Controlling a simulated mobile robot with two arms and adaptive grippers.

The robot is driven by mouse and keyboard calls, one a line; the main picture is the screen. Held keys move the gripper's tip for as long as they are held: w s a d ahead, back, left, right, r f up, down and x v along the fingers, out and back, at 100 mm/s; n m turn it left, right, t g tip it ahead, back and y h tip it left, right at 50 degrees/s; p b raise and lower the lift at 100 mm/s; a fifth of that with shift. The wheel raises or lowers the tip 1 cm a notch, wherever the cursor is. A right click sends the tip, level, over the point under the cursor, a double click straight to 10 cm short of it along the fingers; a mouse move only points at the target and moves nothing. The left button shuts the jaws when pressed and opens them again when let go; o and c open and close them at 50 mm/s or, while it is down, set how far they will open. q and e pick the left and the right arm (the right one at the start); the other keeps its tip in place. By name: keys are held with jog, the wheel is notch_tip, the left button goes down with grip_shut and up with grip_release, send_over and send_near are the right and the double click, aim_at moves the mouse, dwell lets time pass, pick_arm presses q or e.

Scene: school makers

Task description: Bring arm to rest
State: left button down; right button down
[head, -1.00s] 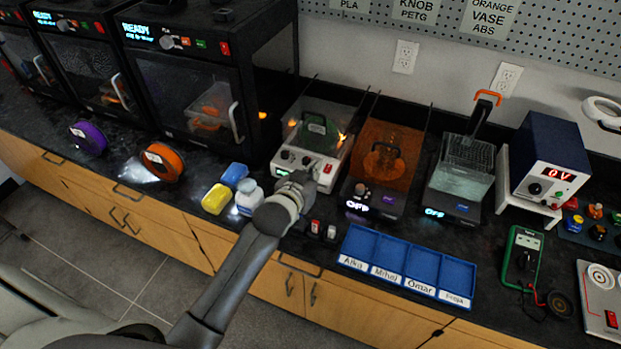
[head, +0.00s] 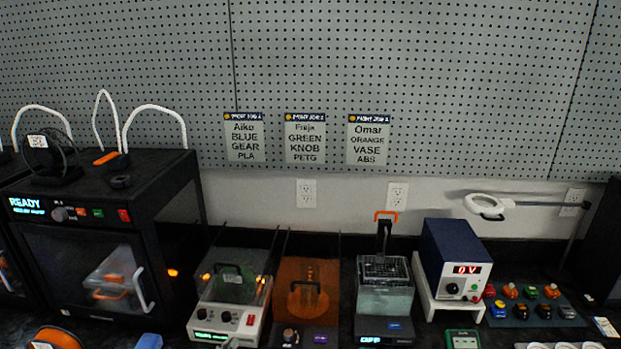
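Neither gripper clearly shows in the head view now. A small grey piece at the bottom edge, in front of the white machine (head: 222,318), may be the top of my arm, but I cannot tell. No object is seen in a gripper.
A black printer (head: 95,240) reading READY stands at left. An orange-covered machine (head: 306,290), a clear bath (head: 385,300), a blue power supply (head: 455,258) and a magnifier lamp (head: 486,206) line the bench. Print job sheets (head: 305,140) hang on the pegboard (head: 440,80).

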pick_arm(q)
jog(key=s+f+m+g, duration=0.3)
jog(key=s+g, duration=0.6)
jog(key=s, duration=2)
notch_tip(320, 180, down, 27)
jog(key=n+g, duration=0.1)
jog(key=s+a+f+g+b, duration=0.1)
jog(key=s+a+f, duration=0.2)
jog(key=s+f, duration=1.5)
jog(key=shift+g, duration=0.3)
